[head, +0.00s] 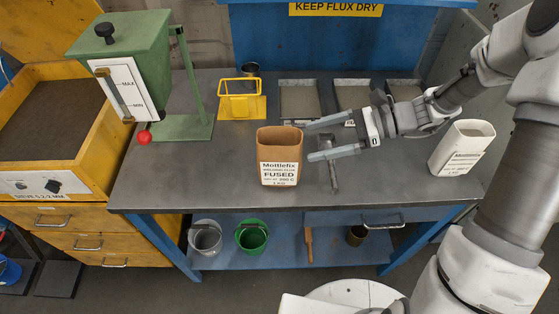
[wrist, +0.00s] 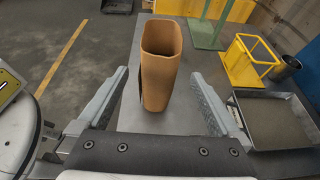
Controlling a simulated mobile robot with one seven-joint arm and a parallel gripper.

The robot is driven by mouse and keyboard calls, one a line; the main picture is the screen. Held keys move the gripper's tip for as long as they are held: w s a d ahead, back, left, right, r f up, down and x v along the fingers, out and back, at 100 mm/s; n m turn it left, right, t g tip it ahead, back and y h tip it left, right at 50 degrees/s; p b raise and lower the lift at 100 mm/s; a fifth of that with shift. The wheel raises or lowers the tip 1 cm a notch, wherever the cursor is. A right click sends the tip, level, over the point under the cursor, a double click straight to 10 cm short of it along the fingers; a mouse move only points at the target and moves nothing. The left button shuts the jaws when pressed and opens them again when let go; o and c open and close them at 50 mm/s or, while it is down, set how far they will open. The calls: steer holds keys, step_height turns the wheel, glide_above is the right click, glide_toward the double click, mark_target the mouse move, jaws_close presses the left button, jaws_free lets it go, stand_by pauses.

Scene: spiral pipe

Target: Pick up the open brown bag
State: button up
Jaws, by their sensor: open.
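The open brown bag (head: 281,160) stands upright near the front edge of the grey bench top, with a white "Mottlefix FUSED" label on its front. In the wrist view the bag (wrist: 160,75) shows its open top and brown inside, upright ahead of my gripper. My gripper (head: 320,139) is open and level, to the right of the bag in the head view, its fingertips pointing at the bag. In the wrist view my gripper's fingers (wrist: 160,85) stand apart, one on each side of the bag's line.
A white bag (head: 461,148) stands at the bench's right. A hammer-like tool (head: 333,175) lies under my gripper. A yellow frame stand (head: 241,105), metal trays (head: 300,101) and a green hopper (head: 130,60) with red knob stand behind and left. The front-left bench top is clear.

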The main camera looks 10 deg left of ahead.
mark_target(279, 148)
steer(key=x, duration=0.9)
steer(key=shift+a, duration=0.25)
jaws_close()
